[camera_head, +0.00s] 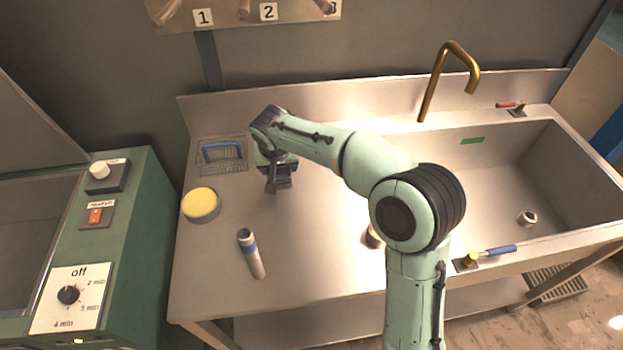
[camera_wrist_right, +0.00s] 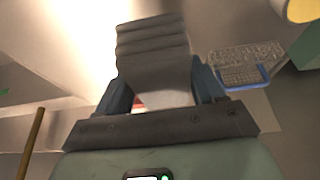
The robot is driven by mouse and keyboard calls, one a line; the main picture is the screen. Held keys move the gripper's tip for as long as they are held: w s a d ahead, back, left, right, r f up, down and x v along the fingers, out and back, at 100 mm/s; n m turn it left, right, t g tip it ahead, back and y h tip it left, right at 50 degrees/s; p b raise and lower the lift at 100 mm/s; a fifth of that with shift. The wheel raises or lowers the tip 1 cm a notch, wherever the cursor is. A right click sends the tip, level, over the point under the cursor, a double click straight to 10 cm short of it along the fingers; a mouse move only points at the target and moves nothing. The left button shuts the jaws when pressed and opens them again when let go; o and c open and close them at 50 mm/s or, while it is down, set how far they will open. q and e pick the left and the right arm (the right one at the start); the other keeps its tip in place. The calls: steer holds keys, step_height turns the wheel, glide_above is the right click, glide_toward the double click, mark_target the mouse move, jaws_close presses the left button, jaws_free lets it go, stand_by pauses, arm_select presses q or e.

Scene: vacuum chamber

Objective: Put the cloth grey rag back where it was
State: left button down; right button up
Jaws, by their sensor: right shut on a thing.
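My right gripper (camera_head: 279,172) is over the counter left of the sink. In the right wrist view my right gripper (camera_wrist_right: 161,88) is shut on the grey cloth rag (camera_wrist_right: 153,50), which shows folds and sticks out past the fingertips. In the head view the rag is a small dark grey shape (camera_head: 278,184) at the fingers, hard to tell from them. I cannot tell whether it touches the counter. My left gripper is not in view.
A wire basket (camera_head: 235,165) with a blue handle and a round yellow-topped container (camera_head: 201,204) stand left of the gripper. A blue-banded tube (camera_head: 252,256) lies in front. The sink (camera_head: 500,185) and brass faucet (camera_head: 433,85) are right. Counter around the gripper is partly clear.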

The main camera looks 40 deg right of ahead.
steer(key=s+d+r+m+g+h+b, duration=0.1)
steer(key=s+d+r+m, duration=0.3)
steer(key=d, duration=0.7)
steer(key=s+d+r+b, duration=0.1)
steer(key=s+d+r, duration=0.2)
steer(key=d+r, duration=0.55)
steer(key=f+b, duration=0.1)
steer(key=f, duration=0.4)
steer(key=d+f+b, duration=0.1)
steer(key=f, duration=0.4)
steer(key=f+b, duration=0.1)
steer(key=f, duration=0.4)
steer(key=shift+w+d+f+b, duration=0.2)
steer(key=shift+w+d+b, duration=0.05)
steer(key=shift+b, duration=0.05)
steer(key=shift+f+b, duration=0.4)
steer(key=shift+f, duration=2.4)
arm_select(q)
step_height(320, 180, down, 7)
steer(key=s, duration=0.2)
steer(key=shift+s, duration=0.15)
arm_select(e)
steer(key=o, duration=0.5)
steer(key=shift+f, duration=0.15)
steer(key=o, duration=0.4)
